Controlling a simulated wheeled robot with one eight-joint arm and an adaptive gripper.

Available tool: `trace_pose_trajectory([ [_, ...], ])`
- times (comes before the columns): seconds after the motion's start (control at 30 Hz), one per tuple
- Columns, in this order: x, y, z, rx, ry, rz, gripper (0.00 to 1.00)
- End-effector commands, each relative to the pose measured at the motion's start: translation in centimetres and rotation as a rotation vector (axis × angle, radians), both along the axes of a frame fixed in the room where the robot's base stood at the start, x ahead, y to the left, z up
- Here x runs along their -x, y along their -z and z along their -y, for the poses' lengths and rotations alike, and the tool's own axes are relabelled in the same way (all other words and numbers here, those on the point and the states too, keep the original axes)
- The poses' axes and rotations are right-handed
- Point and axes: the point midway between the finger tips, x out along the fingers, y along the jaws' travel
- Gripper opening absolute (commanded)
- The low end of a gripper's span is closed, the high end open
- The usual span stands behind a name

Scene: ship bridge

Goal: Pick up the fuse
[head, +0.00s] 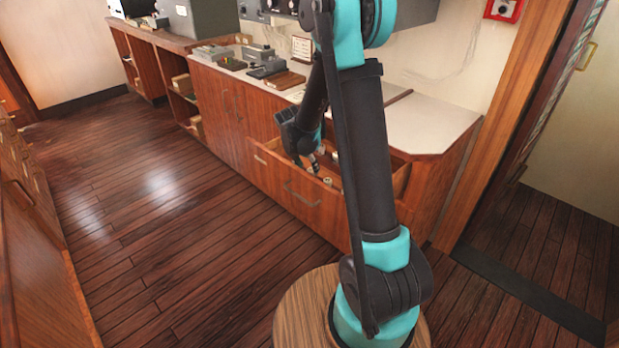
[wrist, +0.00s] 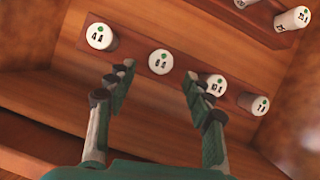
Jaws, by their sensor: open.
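Several white cylindrical fuses with green dots and black labels stand on wooden strips in an open drawer. In the wrist view a row shows the 4 A fuse (wrist: 101,37) at left, the 6 A fuse (wrist: 160,62) in the middle, one that looks like 10 A (wrist: 216,84), and a last one (wrist: 261,105) whose label is hard to read. My gripper (wrist: 156,75) is open and empty, with the 6 A fuse in the gap between its fingertips. The right finger partly overlaps the 10 A fuse. In the head view my gripper (head: 311,163) is over the drawer.
The open drawer's front (head: 290,191) and walls surround the gripper. A second strip holds more fuses (wrist: 291,19) at top right of the wrist view. The countertop (head: 425,124) is above the drawer. The wooden floor (head: 150,200) is clear at left.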

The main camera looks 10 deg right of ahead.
Motion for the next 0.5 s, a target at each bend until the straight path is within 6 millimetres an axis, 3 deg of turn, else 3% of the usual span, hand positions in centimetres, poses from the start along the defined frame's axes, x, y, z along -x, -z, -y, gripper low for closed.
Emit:
trace_pose_trajectory([
  [0.23, -1.2, 2.9, 0.9, 0.0, 0.001, 0.0, 0.52],
  [0.5, -1.5, 3.8, 1.1, 0.0, 0.0, 0.0, 0.52],
])
